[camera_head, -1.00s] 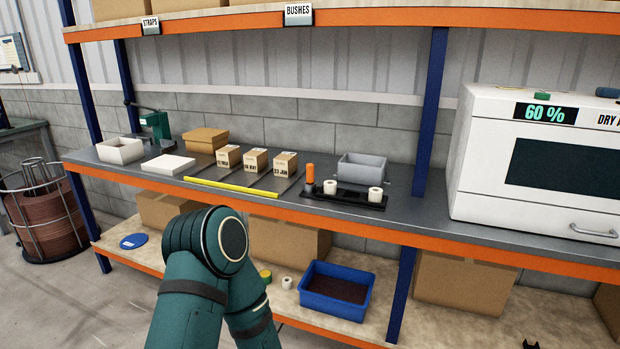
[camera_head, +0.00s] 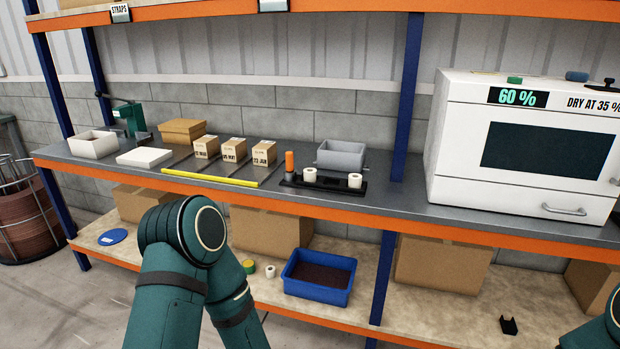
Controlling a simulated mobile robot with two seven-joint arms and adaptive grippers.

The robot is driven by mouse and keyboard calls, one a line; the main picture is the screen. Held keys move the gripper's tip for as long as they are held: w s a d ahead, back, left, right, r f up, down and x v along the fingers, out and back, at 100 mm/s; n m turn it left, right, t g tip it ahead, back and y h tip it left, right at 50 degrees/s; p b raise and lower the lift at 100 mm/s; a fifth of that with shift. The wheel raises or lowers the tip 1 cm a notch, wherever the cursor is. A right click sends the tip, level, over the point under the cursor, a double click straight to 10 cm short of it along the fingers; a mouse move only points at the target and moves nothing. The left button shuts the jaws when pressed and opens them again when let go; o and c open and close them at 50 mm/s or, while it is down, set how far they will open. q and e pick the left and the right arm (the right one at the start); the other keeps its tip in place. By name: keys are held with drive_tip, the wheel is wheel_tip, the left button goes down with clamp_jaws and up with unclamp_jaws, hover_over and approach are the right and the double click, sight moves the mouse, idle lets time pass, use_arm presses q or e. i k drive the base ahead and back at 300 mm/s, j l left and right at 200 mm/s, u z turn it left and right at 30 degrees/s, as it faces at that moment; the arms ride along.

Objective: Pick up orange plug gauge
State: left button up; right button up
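The orange plug gauge (camera_head: 289,162) stands upright at the left end of a black holder (camera_head: 325,185) on the grey middle shelf. Two white spools, one in the middle (camera_head: 310,174) and one at the right end (camera_head: 355,180), sit on the same holder. My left arm rises in the lower left, in front of the lower shelf, with its gripper out of view. Only a bit of my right arm shows at the lower right edge; its gripper is out of view.
A grey bin (camera_head: 341,155) stands behind the holder. A yellow bar (camera_head: 210,177) and several small boxes lie to its left. A white dryer (camera_head: 525,150) stands at the right, past a blue post (camera_head: 404,100). A blue tray (camera_head: 320,278) is on the lower shelf.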

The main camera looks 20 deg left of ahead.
sight(289, 161)
drive_tip(key=i+j+z, duration=0.1)
drive_tip(key=j, duration=0.2)
drive_tip(key=i+j+z, duration=0.25)
drive_tip(key=j, duration=0.35)
drive_tip(key=i+j+z, duration=0.1)
drive_tip(key=j, duration=0.25)
drive_tip(key=i+j+z, duration=0.15)
drive_tip(key=j, duration=0.2)
drive_tip(key=i, duration=0.05)
